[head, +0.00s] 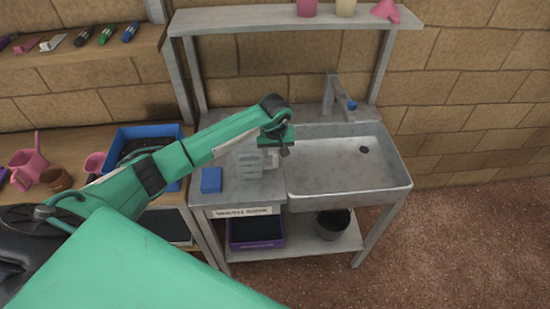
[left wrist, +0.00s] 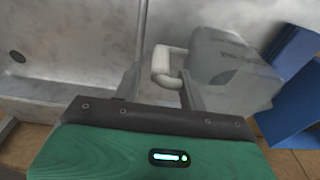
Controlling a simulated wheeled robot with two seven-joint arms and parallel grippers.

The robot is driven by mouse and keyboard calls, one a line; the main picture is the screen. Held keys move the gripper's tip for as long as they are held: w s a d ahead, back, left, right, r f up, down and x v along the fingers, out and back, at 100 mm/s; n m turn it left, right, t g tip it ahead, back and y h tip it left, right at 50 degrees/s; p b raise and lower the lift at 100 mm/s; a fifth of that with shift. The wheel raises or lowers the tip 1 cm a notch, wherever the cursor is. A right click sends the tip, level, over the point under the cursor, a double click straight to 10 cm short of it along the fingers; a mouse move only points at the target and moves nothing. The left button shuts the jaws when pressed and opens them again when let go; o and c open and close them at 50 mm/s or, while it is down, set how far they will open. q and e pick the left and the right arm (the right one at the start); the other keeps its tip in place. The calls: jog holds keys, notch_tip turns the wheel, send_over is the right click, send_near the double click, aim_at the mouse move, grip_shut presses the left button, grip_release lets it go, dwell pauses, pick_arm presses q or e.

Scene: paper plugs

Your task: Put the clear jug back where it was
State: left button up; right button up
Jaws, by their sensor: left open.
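The clear jug (head: 247,163) stands on the metal counter left of the sink, partly hidden behind my left gripper. In the left wrist view the jug (left wrist: 232,72) is see-through grey, with a pale handle (left wrist: 160,66) facing my gripper. My left gripper (head: 281,147) is over the sink's left edge, at the jug's handle side. Its fingers (left wrist: 160,88) are open, with the handle at or just beyond the gap between them; I cannot tell whether they touch it. My right gripper is not in view.
A blue block (head: 211,180) lies on the counter left of the jug. The sink basin (head: 335,165) is empty, with a tap (head: 340,95) behind it. A shelf (head: 290,20) is above. A blue tray (head: 125,133) and pink watering can (head: 28,160) are on the left bench.

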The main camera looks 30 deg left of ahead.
pick_arm(q)
jog(key=r, duration=0.2)
jog(key=r+b, duration=0.1)
jog(key=r, duration=0.2)
jog(key=r+b, duration=0.1)
jog(key=r, duration=0.1)
jog(key=shift+s+d+r, duration=0.25)
jog(key=shift+s+r, duration=0.25)
jog(key=shift+r, duration=0.4)
